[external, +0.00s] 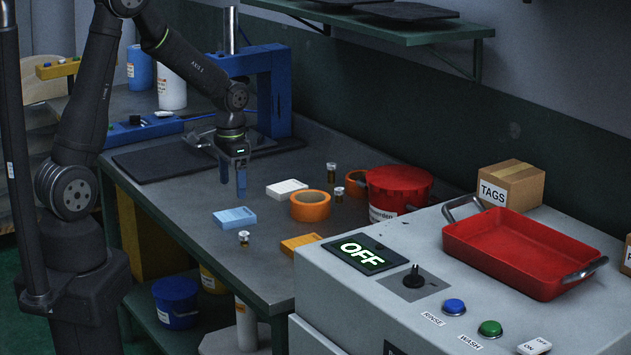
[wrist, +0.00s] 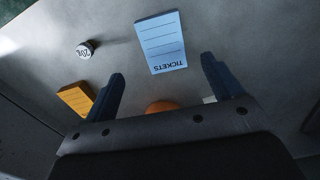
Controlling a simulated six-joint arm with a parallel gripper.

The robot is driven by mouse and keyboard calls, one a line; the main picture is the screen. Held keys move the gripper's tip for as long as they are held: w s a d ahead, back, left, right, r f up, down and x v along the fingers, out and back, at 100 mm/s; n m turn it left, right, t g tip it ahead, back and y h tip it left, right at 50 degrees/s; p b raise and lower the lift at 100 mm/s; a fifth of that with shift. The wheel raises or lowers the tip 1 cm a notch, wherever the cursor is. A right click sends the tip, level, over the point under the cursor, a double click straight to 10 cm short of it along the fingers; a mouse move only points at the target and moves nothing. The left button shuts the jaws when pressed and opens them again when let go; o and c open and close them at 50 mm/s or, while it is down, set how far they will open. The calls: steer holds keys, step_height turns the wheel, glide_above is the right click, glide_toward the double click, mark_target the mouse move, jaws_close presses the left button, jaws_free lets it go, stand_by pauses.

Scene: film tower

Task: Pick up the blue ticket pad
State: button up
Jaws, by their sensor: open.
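The blue ticket pad (external: 234,217) lies flat on the grey workbench in the external view, with the white pad behind it and to its right. In the wrist view the pad (wrist: 161,42) is light blue with ruled lines and the word TICKETS, ahead of the fingers and between their lines. My gripper (external: 234,191) points down above the bench, behind the pad, with nothing between its fingers. Its two dark blue fingers (wrist: 162,88) stand wide apart in the wrist view. The pad is fully visible and apart from the gripper.
A small capped weight (external: 244,238) stands near the pad. Around it are a white pad (external: 287,189), orange tape rolls (external: 310,206), an orange pad (external: 299,244) and a red tub (external: 397,190). The grey machine (external: 400,315) stands at the right. Bench left of the pad is clear.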

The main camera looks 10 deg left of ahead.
mark_target(234, 214)
steer(key=shift+w+f, duration=0.15)
steer(key=shift+f, duration=1.85)
steer(key=shift+w+f, duration=0.1)
steer(key=shift+f, duration=1.9)
steer(key=c, duration=1.1)
steer(key=shift+r, duration=0.1)
steer(key=shift+c, duration=0.2)
